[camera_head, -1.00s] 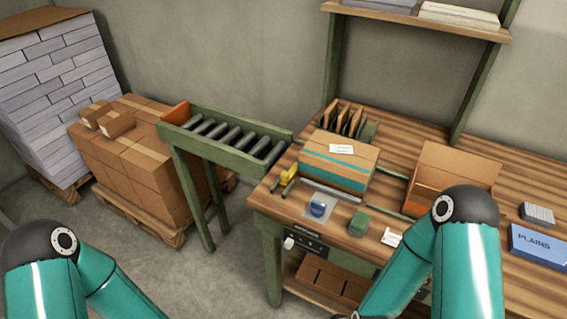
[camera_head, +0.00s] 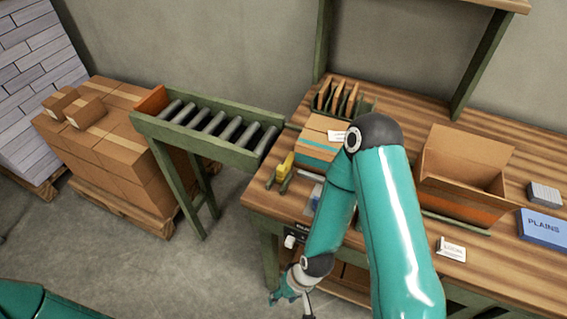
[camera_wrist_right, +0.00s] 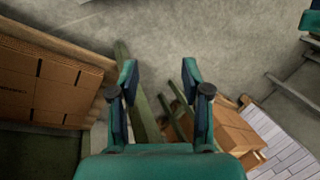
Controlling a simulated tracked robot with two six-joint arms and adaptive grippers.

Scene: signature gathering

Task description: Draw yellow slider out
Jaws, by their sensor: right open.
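A yellow slider (camera_head: 286,164) sits on a small green mount at the left edge of the wooden workbench (camera_head: 262,203). My right gripper (camera_head: 286,297) is low in front of the bench's left front corner, well below and apart from the yellow slider. In the right wrist view the gripper (camera_wrist_right: 160,75) has its two fingers spread with nothing between them. The yellow slider does not show in that view. My left gripper is out of the picture; only a piece of my left arm shows at the lower left.
A roller conveyor (camera_head: 257,154) ends beside the bench's left edge. A taped carton (camera_head: 312,143) stands right of the slider, partly behind my right arm. An open carton (camera_head: 440,190) is further right. Stacked cartons (camera_head: 118,180) stand left. The floor before the conveyor is clear.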

